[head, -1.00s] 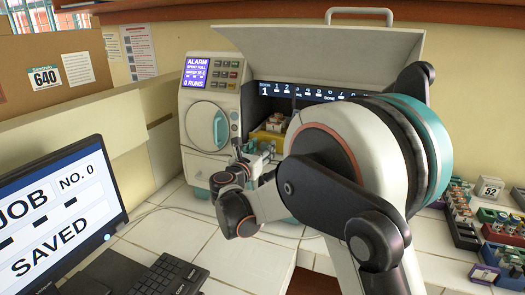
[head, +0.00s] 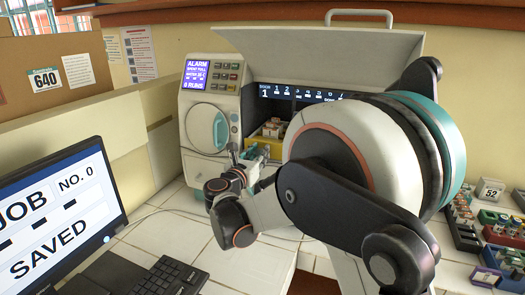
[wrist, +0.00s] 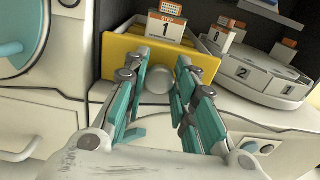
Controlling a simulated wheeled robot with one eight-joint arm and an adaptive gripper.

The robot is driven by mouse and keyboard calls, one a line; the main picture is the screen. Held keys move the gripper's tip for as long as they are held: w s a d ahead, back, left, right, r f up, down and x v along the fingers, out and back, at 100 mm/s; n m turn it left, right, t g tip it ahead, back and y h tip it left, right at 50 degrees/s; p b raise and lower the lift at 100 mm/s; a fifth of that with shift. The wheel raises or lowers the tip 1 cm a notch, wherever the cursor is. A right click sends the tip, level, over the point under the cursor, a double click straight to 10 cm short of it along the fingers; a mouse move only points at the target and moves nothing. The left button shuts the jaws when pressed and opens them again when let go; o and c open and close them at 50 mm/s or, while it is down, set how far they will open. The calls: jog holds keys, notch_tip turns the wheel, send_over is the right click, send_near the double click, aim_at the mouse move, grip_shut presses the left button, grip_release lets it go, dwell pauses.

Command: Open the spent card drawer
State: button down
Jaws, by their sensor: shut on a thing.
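The drawer with the yellow front (wrist: 118,62) sits in the bay of the white machine. In the head view my gripper (head: 242,156) is small and partly hidden against the machine.
A numbered white carousel (wrist: 262,80) stands right of the drawer. The raised lid (head: 330,52) is above. A monitor (head: 50,215) and keyboard (head: 165,280) are front left.

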jog(key=v, duration=1.1)
jog(key=shift+s, duration=0.2)
jog(key=shift+r, duration=0.1)
jog(key=c, duration=1.3)
grip_release()
jog(key=shift+a, duration=0.1)
jog(key=v, duration=1.2)
